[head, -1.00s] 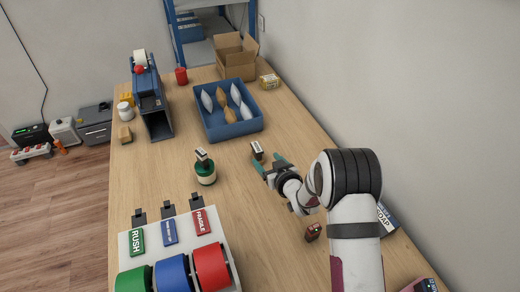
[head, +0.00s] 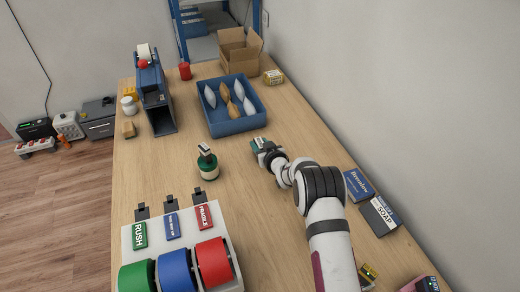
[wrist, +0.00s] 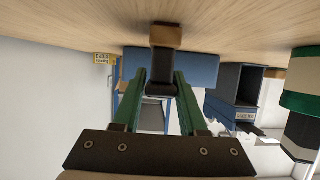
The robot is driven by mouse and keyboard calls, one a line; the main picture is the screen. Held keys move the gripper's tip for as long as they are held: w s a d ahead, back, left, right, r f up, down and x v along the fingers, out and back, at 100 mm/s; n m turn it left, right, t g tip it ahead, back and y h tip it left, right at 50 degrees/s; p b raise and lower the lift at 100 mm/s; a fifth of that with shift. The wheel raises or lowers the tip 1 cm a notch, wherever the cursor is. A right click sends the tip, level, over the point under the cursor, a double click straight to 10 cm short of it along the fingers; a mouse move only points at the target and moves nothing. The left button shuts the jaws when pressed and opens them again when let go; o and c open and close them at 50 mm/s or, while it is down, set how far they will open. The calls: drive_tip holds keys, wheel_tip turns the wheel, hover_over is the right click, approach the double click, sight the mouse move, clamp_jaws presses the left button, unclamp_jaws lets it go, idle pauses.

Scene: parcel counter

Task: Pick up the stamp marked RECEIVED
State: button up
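A small stamp with a black handle and a brown base is between my gripper's fingers; it shows in the wrist view (wrist: 163,60). In the head view my gripper (head: 262,150) is at mid-counter, just in front of the blue tray, and hides most of this stamp. A pale label shows on its top, too small to read. In the wrist view the green fingers (wrist: 162,80) lie close along both sides of the handle, with no clear gap. I cannot tell whether the base touches the counter.
A green-and-white bottle (head: 207,163) stands left of my gripper. The blue tray (head: 240,125) with several pouches lies behind it. A tape and label stand (head: 238,265) is at the front left. Boxes, including a SOAP box (head: 380,215), lie along the right edge.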

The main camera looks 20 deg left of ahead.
clamp_jaws()
